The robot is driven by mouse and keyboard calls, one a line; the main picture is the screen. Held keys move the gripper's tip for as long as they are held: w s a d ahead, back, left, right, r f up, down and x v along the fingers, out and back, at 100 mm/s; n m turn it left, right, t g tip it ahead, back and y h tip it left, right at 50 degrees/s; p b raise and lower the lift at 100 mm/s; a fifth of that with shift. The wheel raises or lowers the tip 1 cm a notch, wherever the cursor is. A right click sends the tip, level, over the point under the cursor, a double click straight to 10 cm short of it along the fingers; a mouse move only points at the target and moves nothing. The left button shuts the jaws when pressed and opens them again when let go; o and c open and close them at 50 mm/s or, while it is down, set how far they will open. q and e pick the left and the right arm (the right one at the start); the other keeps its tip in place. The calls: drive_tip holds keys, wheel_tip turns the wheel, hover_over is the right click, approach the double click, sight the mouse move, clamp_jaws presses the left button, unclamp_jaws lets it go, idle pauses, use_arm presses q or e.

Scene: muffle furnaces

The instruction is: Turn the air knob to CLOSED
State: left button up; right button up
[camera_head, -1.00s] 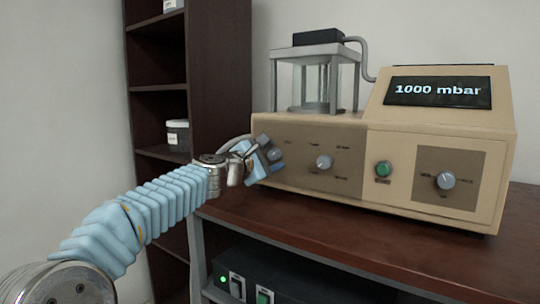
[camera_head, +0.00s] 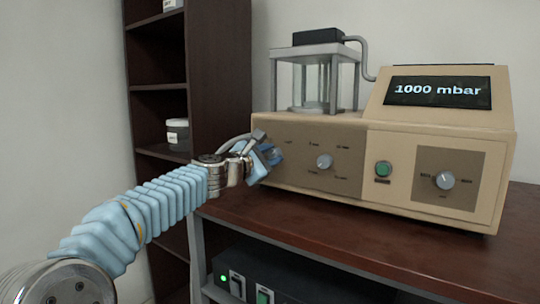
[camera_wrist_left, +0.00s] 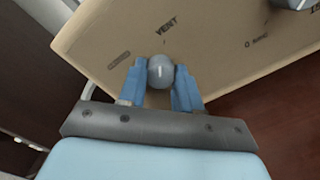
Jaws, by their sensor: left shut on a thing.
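The beige instrument (camera_head: 325,195) stands on the table with its panel facing me. My left gripper (camera_head: 268,156) is at the left end of that panel, shut on the grey leftmost knob. In the left wrist view this knob (camera_wrist_left: 160,72) sits between the two blue fingers of my left gripper (camera_wrist_left: 159,68). A pale mark on the knob points up, roughly towards the word VENT. Another label lies to the upper left, too small to read surely. In the head view the gripper mostly hides this knob. My right gripper is not in view.
The panel also has a middle knob (camera_head: 324,161), a green button (camera_head: 383,169) and a right knob (camera_head: 445,180). The display (camera_head: 438,91) reads 1000 mbar. A glass chamber (camera_head: 317,83) stands on top. A dark shelf (camera_head: 222,75) rises behind my left arm.

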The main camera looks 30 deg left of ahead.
use_arm(q)
drive_tip(key=n+p, duration=0.1)
drive_tip(key=n, duration=0.3)
drive_tip(key=n+p, duration=0.1)
drive_tip(key=n, duration=0.3)
drive_tip(key=n+p, duration=0.2)
drive_tip(key=n, duration=0.3)
drive_tip(key=shift+n+p, duration=0.5)
drive_tip(key=shift+n, duration=0.9)
drive_tip(key=o, duration=1)
drive_tip(key=shift+o, duration=0.2)
